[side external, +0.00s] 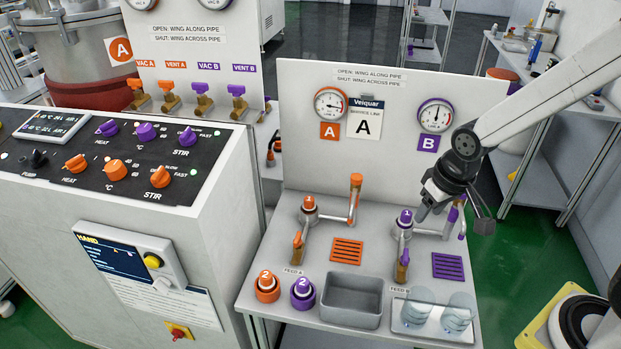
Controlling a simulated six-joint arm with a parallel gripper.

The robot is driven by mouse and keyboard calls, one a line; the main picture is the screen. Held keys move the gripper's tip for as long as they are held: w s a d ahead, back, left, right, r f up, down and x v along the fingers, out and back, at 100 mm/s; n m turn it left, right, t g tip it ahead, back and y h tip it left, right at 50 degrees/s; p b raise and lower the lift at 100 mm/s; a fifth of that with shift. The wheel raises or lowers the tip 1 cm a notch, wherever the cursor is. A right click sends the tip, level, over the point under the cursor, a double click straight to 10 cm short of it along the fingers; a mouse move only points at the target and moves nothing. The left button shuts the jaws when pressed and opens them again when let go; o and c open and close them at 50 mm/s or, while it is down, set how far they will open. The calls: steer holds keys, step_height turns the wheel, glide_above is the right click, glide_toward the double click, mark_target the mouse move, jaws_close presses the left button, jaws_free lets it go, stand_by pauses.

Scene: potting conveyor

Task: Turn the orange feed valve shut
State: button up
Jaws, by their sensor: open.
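The orange feed valve (297,241) sits on the short pipe above the FEED A label, on the left of the bench. Its orange wing looks lined up along the pipe, though it is small in view. Behind it an orange cap marked 1 (309,202) tops the pipework, and a side pipe leads to an upright orange-topped piece (355,184). My gripper (424,210) is open, on the right side, close beside the purple cap marked 1 (406,216) and well apart from the orange valve. I cannot tell whether it touches the purple pipework. The purple feed valve (403,255) is below it.
A grey bin (352,301) and a clear tray (400,322) with cups stand at the bench front, beside orange (267,287) and purple (302,293) caps marked 2. The back panel (300,100) carries gauges and reads "SHUT: WING ACROSS PIPE". A control console (225,190) stands left.

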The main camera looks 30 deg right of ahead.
steer(key=w+a+f+m+g, duration=0.1)
steer(key=w+a+m, duration=0.15)
steer(key=w, duration=0.35)
steer(key=w+a+f+m, duration=0.1)
steer(key=w+a, duration=0.3)
steer(key=w, duration=0.2)
steer(key=m+g, duration=0.1)
steer(key=m, duration=0.4)
glide_above(297, 237)
steer(key=shift+n, duration=0.25)
step_height(297, 237, down, 6)
steer(key=shift+d+r, duration=0.1)
steer(key=shift+r, duration=0.05)
steer(key=shift+f, duration=3.9)
jaws_close()
